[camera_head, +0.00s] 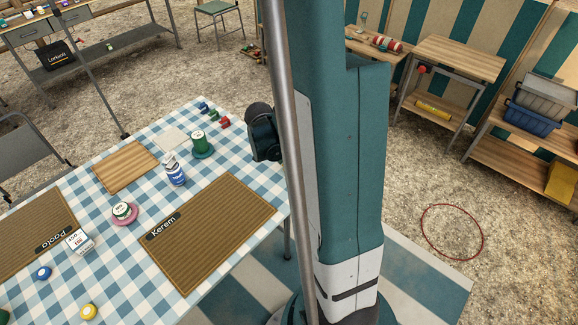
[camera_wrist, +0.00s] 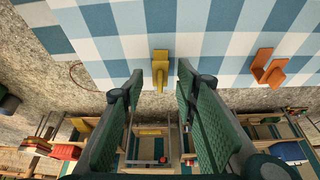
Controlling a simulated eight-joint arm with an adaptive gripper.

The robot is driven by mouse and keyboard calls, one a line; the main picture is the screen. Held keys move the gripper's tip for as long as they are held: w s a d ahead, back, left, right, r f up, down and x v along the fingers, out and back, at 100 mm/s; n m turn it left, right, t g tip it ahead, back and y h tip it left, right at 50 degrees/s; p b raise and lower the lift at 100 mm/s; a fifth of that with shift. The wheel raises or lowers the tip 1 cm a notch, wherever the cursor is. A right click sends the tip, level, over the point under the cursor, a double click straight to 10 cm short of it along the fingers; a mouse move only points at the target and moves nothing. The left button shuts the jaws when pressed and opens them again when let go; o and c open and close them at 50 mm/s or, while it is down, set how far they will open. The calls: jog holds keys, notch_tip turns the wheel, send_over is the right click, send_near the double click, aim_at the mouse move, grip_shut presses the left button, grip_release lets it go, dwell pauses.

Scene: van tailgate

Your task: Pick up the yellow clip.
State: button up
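The yellow clip (camera_wrist: 160,66) shows in the wrist view, at the near edge of the blue-and-white checked tablecloth (camera_wrist: 215,45). My gripper (camera_wrist: 159,82) is open, with one green finger on each side of the clip's line. The clip sits just beyond or between the fingertips, with a gap on both sides; its exact depth is hard to tell. An orange clip (camera_wrist: 268,67) lies to the right, outside the fingers. In the head view my column hides the gripper's fingers, and I cannot make out the yellow clip there.
A red hoop (camera_head: 452,205) lies on the gravel.

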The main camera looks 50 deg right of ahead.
jog(key=shift+d+f, duration=0.25)
jog(key=shift+f, duration=0.3)
jog(key=c, duration=0.8)
